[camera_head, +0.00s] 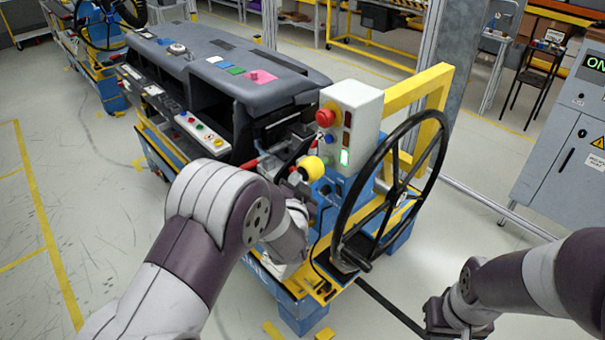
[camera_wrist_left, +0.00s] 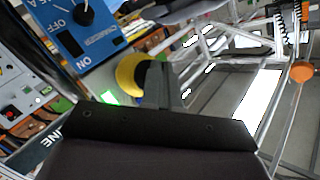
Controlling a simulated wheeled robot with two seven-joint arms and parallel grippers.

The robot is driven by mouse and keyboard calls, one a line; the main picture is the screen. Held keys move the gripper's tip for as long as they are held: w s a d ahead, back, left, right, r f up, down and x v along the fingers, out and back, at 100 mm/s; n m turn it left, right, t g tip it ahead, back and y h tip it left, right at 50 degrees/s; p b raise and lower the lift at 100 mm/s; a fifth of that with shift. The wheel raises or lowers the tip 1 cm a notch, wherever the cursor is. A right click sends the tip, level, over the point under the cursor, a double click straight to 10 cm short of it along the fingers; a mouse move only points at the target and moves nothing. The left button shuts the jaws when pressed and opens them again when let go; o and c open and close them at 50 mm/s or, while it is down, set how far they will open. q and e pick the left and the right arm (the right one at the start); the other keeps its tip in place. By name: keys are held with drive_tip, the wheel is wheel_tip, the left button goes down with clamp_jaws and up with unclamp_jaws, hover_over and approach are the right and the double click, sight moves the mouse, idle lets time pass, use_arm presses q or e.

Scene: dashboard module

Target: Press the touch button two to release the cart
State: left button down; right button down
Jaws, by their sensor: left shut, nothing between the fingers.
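A white control box (camera_head: 352,112) stands on the blue and yellow cart (camera_head: 300,285), with a red button (camera_head: 325,117), a blue button (camera_head: 329,139) and a lit green button (camera_head: 344,157). I cannot tell which one is touch button two. A yellow round knob (camera_head: 312,166) sits just below and left of the box; a yellow round part (camera_wrist_left: 132,76) also shows in the left wrist view. My left gripper (camera_wrist_left: 158,85) is shut and empty, its fingers beside that yellow part. In the head view my own arm partly hides it. My right gripper (camera_head: 440,318) is low at the right, its fingers unclear.
A black steering wheel (camera_head: 398,190) stands right of the box, before a yellow frame (camera_head: 432,85). A dark dashboard (camera_head: 215,75) lies on the cart behind. A blue panel with a rotary switch (camera_wrist_left: 85,18) is close in the left wrist view. A grey cabinet (camera_head: 565,130) stands right.

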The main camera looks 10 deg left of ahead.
use_arm(q)
drive_tip(key=shift+s+a, duration=0.35)
drive_tip(key=shift+s, duration=0.15)
drive_tip(key=s+a, duration=0.1)
drive_tip(key=s, duration=0.1)
drive_tip(key=s+a, duration=0.2)
idle(0.4)
idle(0.5)
